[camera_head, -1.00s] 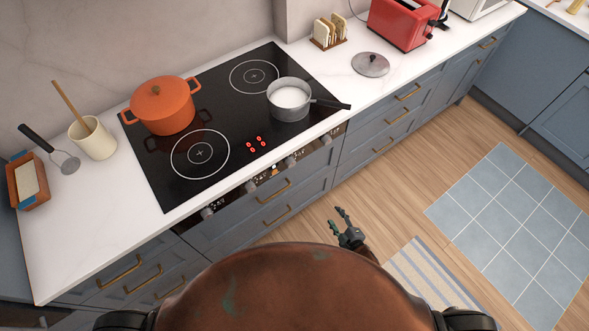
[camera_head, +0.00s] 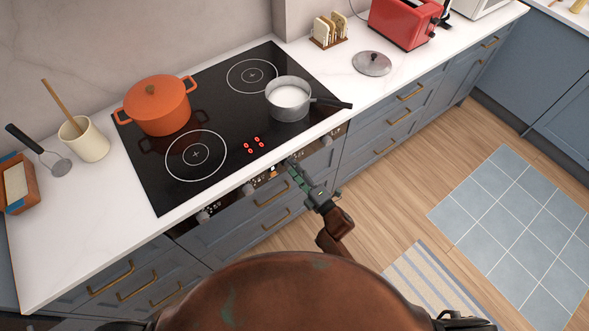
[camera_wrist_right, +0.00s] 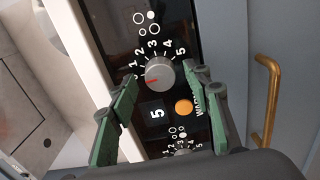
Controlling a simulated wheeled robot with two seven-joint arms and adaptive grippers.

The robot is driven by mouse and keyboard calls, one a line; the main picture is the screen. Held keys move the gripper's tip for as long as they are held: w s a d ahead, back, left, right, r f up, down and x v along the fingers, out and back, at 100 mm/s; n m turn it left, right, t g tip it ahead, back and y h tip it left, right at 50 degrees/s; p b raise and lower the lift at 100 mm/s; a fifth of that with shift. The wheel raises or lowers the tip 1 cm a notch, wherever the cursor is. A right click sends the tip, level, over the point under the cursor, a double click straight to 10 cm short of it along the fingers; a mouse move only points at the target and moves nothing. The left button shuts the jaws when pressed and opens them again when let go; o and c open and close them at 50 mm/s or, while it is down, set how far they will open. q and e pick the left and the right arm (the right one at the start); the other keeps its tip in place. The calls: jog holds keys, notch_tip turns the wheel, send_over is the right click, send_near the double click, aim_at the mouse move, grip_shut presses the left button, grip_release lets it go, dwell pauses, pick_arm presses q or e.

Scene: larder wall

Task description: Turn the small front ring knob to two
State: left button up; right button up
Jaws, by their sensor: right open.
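My right gripper (camera_head: 297,170) is at the hob's front control strip, fingers open; it holds nothing. In the right wrist view its two green fingers (camera_wrist_right: 160,88) stand on either side of a grey round knob (camera_wrist_right: 158,73), without clear contact. The knob's red mark points left, near the scale's low end, below the 1. Ring symbols (camera_wrist_right: 151,15) lie beyond the numbers; I cannot tell for certain which ring they mark. A second knob (camera_wrist_right: 181,153) is partly hidden by the gripper. My left gripper is not in view.
The black hob (camera_head: 222,105) carries an orange pot (camera_head: 157,108) and a grey saucepan (camera_head: 288,96) whose handle overhangs the front. Red digits (camera_head: 254,145) glow on it. Brass drawer handles (camera_head: 271,194) jut out below the control strip.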

jog(key=shift+w+a, duration=0.15)
jog(key=shift+w, duration=0.05)
jog(key=c, duration=1.2)
